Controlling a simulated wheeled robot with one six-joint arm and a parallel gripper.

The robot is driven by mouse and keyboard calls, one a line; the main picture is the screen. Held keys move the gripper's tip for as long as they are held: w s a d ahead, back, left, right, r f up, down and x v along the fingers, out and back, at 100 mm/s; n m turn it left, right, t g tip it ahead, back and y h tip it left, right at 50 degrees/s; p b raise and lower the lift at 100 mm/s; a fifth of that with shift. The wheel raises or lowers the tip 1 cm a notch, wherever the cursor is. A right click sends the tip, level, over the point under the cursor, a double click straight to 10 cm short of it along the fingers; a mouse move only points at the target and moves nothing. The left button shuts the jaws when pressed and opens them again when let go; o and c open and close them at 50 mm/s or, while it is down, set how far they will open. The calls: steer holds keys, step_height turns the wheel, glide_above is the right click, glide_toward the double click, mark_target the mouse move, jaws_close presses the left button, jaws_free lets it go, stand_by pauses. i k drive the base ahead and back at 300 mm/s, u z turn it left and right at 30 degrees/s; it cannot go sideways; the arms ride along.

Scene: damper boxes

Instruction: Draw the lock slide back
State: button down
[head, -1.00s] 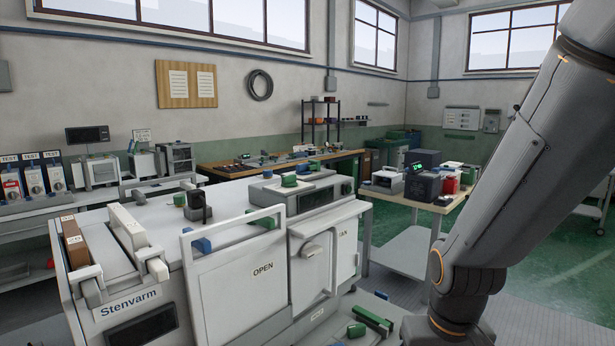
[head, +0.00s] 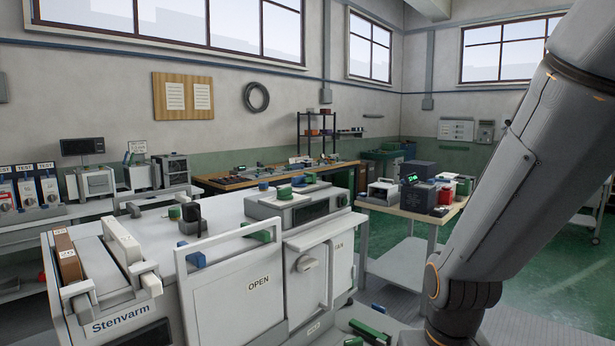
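A pale machine marked Stenvarm (head: 119,326) fills the lower left of the head view. Its front has a white panel labelled OPEN (head: 235,292) under a white bar frame (head: 215,240). A small blue block (head: 196,260) sits behind the frame at its left, and a black upright knob (head: 192,222) stands on the top just beyond. I cannot tell which part is the lock slide. A rounded door with a grey handle (head: 307,263) is right of the panel. My arm crosses the right side; my gripper is out of view.
A green part (head: 370,331) lies low, right of the machine. A side table (head: 408,212) carries boxes behind. Green floor (head: 548,262) is open at the right.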

mark_target(311, 177)
steer(key=z, duration=1.55)
steer(key=i, duration=2.15)
steer(key=u, duration=3.55)
